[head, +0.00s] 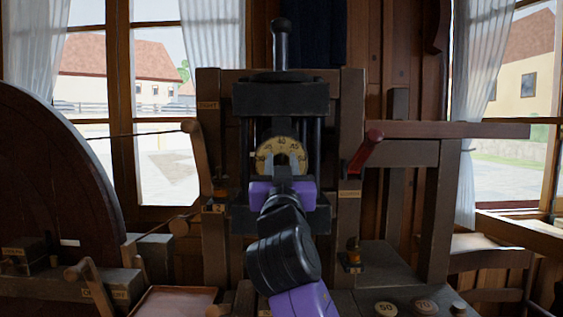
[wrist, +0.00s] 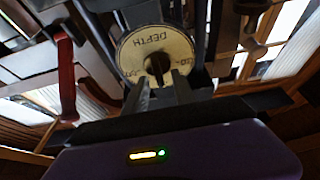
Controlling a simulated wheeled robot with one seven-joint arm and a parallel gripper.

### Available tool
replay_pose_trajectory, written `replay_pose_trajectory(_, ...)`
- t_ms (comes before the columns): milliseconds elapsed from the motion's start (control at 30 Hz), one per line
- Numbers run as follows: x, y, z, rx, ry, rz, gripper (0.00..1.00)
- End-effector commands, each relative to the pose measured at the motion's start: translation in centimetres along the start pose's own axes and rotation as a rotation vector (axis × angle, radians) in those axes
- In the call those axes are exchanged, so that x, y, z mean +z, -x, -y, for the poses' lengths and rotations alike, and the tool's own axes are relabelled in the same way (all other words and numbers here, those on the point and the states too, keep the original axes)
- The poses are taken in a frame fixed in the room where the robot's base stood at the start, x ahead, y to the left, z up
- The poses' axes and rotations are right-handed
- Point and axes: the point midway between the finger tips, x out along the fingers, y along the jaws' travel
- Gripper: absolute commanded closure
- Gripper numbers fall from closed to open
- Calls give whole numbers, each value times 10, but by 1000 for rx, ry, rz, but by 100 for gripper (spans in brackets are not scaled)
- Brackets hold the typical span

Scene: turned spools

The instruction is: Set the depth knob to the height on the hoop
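The depth dial shows as a pale round face lettered DEPTH (wrist: 172,38) in the wrist view, with a small dark knob (wrist: 157,66) at its centre. In the head view the dial (head: 283,142) faces me on the dark machine head, with numbers including 40 along its upper edge. My gripper (wrist: 162,82) is right in front of the dial, its two fingers apart with the knob lined up between their tips. I cannot tell whether they touch it. The gripper (head: 284,168) hides the dial's lower middle in the head view. I cannot make out a hoop with a height on it.
A red-handled lever (head: 367,150) stands right of the dial. A wooden lever (head: 198,155) and a large dark wheel (head: 50,180) are at left.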

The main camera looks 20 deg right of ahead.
Motion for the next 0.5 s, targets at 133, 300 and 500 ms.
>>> replay_pose_trajectory(133, 0, 0, 0, 0, 0, -1, 68)
replay_pose_trajectory(300, 0, 0, 0, 0, 0, -1, 88)
replay_pose_trajectory(500, 0, 0, 0, 0, 0, -1, 100)
